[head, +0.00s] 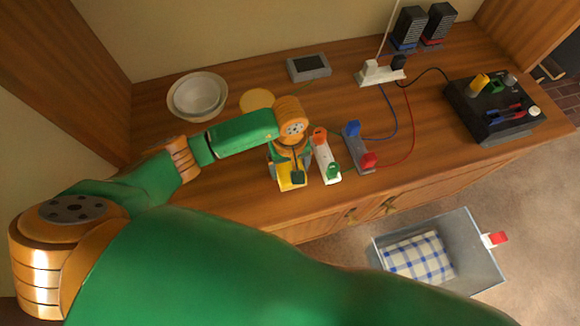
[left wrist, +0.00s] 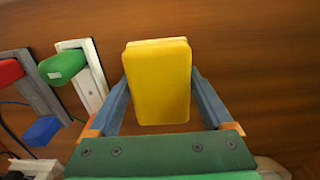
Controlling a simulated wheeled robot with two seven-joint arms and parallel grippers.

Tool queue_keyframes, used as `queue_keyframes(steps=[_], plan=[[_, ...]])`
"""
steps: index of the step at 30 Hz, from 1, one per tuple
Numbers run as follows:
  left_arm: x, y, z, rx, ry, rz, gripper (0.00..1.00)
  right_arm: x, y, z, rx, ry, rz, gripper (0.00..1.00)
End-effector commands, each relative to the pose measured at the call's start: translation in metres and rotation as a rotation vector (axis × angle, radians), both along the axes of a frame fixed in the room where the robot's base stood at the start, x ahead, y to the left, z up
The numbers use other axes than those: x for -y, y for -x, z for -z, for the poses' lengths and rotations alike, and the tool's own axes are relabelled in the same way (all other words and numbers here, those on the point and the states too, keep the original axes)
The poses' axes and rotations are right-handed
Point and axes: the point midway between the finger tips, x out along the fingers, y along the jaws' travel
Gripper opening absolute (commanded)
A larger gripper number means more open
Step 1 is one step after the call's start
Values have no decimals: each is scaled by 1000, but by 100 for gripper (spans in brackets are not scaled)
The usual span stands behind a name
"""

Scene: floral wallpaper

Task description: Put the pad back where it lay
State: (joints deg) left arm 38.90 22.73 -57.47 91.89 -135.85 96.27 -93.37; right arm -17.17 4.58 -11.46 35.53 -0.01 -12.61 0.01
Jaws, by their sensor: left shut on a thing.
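The yellow pad (head: 292,180) is a small block near the front edge of the wooden counter (head: 225,205). In the left wrist view the yellow pad (left wrist: 158,85) fills the space between the fingers, with a paler layer at its far edge. My left gripper (head: 289,166) points down and is shut on the pad, its blue fingers on either side in the left wrist view (left wrist: 160,95). I cannot tell whether the pad touches the counter. A flat yellow disc (head: 257,101) lies behind the gripper, partly hidden by my arm. My right gripper is not in view.
Close right of the pad stand a white strip with orange and green blocks (head: 326,158) and a grey strip with blue and red blocks (head: 358,150). Bowls (head: 197,95), a grey device (head: 309,67) and a black box (head: 492,108) stand farther off. A bin (head: 481,250) is on the floor.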

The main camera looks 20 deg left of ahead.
Motion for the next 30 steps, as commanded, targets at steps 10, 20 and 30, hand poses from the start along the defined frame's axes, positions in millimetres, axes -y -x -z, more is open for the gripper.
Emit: queue_keyframes(steps=[10,20,30], plan=[[0,0,12,2,1,1,33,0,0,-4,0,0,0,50],[1,1,20,-1,2,0,98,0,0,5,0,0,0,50],[1,4,22,-11,0,1,100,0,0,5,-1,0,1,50]])
